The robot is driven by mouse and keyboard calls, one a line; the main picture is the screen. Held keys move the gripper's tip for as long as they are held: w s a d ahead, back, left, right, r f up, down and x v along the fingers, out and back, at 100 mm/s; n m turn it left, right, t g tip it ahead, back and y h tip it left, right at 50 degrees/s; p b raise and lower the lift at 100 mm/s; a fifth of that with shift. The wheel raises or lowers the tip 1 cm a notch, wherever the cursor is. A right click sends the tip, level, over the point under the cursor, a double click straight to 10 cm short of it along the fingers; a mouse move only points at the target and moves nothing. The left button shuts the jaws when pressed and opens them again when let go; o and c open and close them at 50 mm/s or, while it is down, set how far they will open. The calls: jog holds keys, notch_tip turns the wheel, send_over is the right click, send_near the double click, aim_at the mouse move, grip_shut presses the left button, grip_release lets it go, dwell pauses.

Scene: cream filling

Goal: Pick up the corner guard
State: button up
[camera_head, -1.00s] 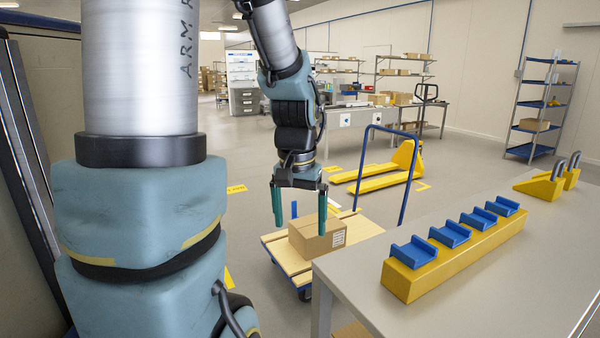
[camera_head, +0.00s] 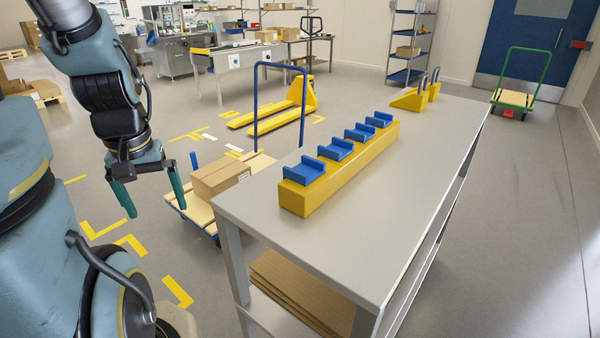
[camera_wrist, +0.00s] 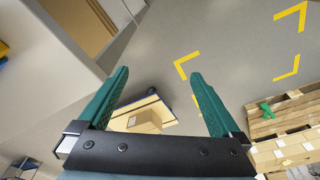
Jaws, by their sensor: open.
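My gripper (camera_head: 158,212) is open and empty, hanging in the air to the left of the grey table (camera_head: 250,205) in the head view. In the wrist view my gripper (camera_wrist: 160,76) has its two green fingers wide apart with nothing between them. No part is plainly a corner guard. Several blue channel-shaped pieces (camera_head: 304,171) sit in a row on a yellow bar (camera_head: 345,180) on the table, well to the right of my gripper. A small green piece (camera_wrist: 266,110) lies on a wooden pallet (camera_wrist: 262,130) in the wrist view; its shape is unclear.
A cart with a blue handle (camera_head: 255,95) carries a cardboard box (camera_head: 219,178) beside the table's left edge. Yellow wedge blocks (camera_head: 410,100) stand at the table's far end. Cardboard sheets (camera_head: 300,290) lie on its lower shelf. A yellow pallet jack (camera_head: 298,93) stands behind. The near tabletop is clear.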

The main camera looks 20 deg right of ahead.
dwell(0.3)
jog(key=w+d+r+m+b, duration=0.1)
jog(key=w+d+m+b, duration=0.1)
jog(key=d+m, duration=0.2)
jog(key=w+d+r+m+b, duration=0.1)
jog(key=w+d+m+b, duration=0.1)
jog(key=d+m, duration=0.3)
jog(key=w+d+r+m+b, duration=0.2)
jog(key=d+m+b, duration=0.1)
jog(key=d+m, duration=0.1)
jog(key=shift+d+m+g, duration=0.3)
jog(key=shift+d+g, duration=0.1)
jog(key=shift+d, duration=0.35)
jog(key=s+d+r+m+b, duration=0.2)
jog(key=d+r+m+b, duration=0.2)
jog(key=d+m, duration=0.3)
notch_tip(320, 180, up, 6)
jog(key=f+m+b, duration=0.1)
jog(key=m+b, duration=0.1)
jog(key=m, duration=0.6)
send_over(301, 170)
jog(key=shift+g, duration=0.4)
notch_tip(301, 170, down, 10)
jog(key=shift+r+p, duration=0.1)
jog(key=shift+p, duration=0.35)
jog(key=c, duration=1.1)
